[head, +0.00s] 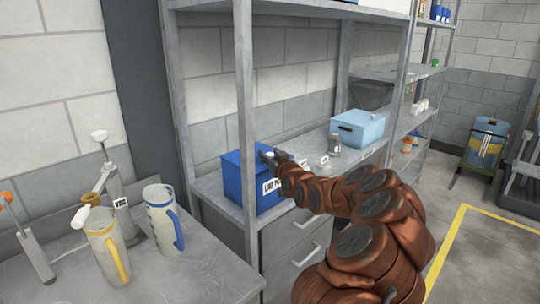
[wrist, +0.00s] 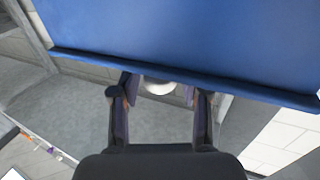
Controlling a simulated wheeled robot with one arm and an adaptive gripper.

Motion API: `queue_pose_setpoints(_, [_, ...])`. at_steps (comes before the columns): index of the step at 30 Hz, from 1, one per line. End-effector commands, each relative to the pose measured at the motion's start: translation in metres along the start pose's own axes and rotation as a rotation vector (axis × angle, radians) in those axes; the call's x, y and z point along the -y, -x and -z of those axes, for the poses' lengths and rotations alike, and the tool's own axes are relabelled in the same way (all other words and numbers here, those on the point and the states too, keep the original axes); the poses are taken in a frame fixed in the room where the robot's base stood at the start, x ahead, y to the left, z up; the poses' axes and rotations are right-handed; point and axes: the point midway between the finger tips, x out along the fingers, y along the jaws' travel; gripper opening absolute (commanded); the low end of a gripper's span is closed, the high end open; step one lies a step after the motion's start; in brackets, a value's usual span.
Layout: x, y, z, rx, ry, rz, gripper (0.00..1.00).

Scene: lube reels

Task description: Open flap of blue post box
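The blue post box (head: 238,184) stands on the grey shelf in the head view, with a white label on its front that is partly covered by my arm. My gripper (head: 268,156) is at the upper front edge of the box. In the wrist view, a broad blue panel with a raised lip (wrist: 190,45) fills the top. A white round knob (wrist: 158,88) shows just under its edge, between the two fingers of my gripper (wrist: 160,98). The fingers are apart, with a small gap seen beside the knob. Whether the flap is lifted at all is hard to tell.
A grey shelf upright (head: 244,110) stands just in front of the box. A light blue bin (head: 357,129) and small labelled items sit further along the shelf. Jugs (head: 165,218) stand on the bench at left. Open floor (head: 490,250) lies at right.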

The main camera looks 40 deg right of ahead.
Motion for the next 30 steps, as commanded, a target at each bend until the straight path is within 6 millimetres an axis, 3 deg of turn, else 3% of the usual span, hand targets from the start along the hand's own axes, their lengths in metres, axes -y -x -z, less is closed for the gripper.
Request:
queue_pose_setpoints(2, [0.0,0.0001,0.0,0.0,0.0,0.0,0.34])
queue_pose_setpoints(12, [0.0,0.0001,0.0001,0.0,0.0,0.0,0.0])
queue_pose_setpoints(30, [0.0082,-0.0006,0.0053,0.02,0.01,0.011,0.0])
